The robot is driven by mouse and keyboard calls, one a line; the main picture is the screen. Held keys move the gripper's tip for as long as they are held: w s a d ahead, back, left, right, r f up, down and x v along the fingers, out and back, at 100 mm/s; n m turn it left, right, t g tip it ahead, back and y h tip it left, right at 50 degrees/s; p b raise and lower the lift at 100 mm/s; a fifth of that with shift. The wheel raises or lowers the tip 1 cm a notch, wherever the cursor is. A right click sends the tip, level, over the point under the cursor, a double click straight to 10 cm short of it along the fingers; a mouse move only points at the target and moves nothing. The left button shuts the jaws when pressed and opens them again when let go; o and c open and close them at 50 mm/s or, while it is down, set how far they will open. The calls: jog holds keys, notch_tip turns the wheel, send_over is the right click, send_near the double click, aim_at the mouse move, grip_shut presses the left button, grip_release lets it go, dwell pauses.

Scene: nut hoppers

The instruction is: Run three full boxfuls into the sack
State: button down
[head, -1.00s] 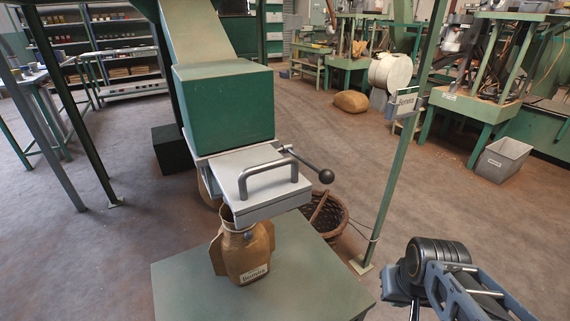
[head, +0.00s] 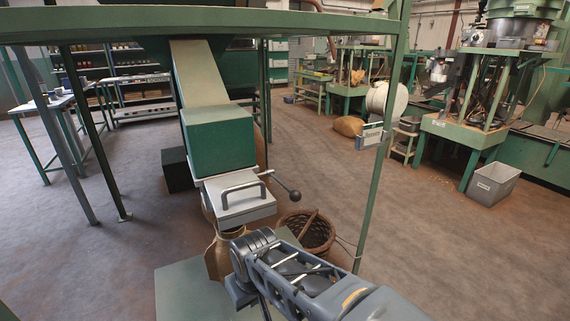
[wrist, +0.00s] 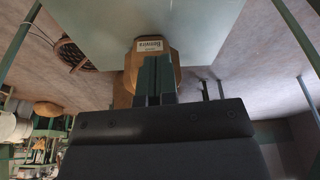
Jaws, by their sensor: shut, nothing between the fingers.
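The brown sack (head: 230,237) stands upright on the green-grey table under the spout, partly hidden by my arm in the head view. In the wrist view the sack (wrist: 150,46) appears upside down with a white printed label, straight beyond my fingers. The green box (head: 220,140) hangs below a sloping chute (head: 200,72). Under it is a pale metal slide plate (head: 238,205) with a bar handle (head: 240,186). A lever with a dark ball knob (head: 295,195) sticks out at its right. My gripper (wrist: 154,68) is shut and empty, its fingertips overlapping the sack in view; contact is unclear.
The table (head: 180,290) has bare room left of the sack. A wicker basket (head: 308,232) sits on the floor to the right. A dark block (head: 177,169) is behind at left.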

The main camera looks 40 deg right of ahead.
jog(key=w+r+p+v, duration=0.1)
jog(key=w+p+v, duration=0.1)
jog(key=p+v, duration=0.65)
jog(key=w+p+v, duration=0.3)
jog(key=p+v, duration=0.4)
jog(key=v, duration=0.3)
notch_tip(320, 180, up, 10)
jog(key=n+g+y+p, duration=0.2)
jog(key=n+g+p, duration=0.2)
jog(key=n+p, duration=0.95)
send_over(282, 184)
jog(key=s+d+b, duration=0.2)
jog(key=s+d, duration=0.1)
jog(key=s, duration=0.2)
jog(key=n, duration=0.3)
jog(key=p+x, duration=0.1)
jog(key=x, duration=1.2)
jog(key=shift+s+a+f, duration=0.1)
jog(key=shift+a+f, duration=0.05)
jog(key=shift+f, duration=0.1)
